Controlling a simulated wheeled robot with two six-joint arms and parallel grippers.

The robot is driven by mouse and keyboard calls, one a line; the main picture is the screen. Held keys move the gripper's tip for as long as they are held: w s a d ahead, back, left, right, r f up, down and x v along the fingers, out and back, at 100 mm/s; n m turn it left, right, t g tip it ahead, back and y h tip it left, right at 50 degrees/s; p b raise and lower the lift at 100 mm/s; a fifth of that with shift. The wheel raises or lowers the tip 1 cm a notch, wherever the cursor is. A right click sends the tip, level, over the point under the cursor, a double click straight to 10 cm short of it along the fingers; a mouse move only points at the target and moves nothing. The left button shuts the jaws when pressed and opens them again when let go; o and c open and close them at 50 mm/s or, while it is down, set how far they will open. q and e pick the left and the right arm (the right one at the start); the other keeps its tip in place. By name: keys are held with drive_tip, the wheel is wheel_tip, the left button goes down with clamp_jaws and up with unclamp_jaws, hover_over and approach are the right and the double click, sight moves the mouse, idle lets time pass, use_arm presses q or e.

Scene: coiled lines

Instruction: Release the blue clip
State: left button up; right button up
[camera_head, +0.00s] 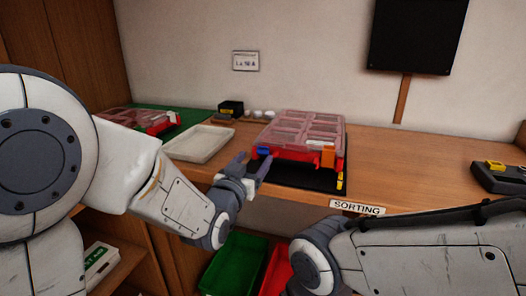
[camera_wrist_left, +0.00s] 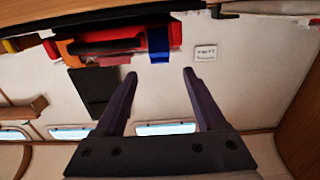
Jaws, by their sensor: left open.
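The blue clip (camera_head: 263,151) sits at the left end of the front edge of a red case (camera_head: 290,153) with a clear, divided lid (camera_head: 303,127). In the left wrist view the blue clip (camera_wrist_left: 158,44) lies ahead of the fingers, about centred between them. My left gripper (camera_head: 254,160) is open and empty, just in front of the clip. A gap shows between the fingertips (camera_wrist_left: 159,76) and the clip in the wrist view. An orange clip (camera_head: 328,156) is at the right end of the front edge. My right gripper is out of view.
The case stands on a black mat (camera_head: 302,178) on a wooden bench. A beige tray (camera_head: 199,144) and another clear-lidded red case (camera_head: 150,121) on a green mat are to the left. Green (camera_head: 233,262) and red bins are below. The bench right of the case is mostly clear.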

sight(263, 148)
use_arm(q)
drive_tip(key=x, duration=0.7)
drive_tip(key=shift+w+d, duration=0.1)
drive_tip(key=shift+w, duration=0.25)
drive_tip(key=shift+f, duration=0.1)
clamp_jaws()
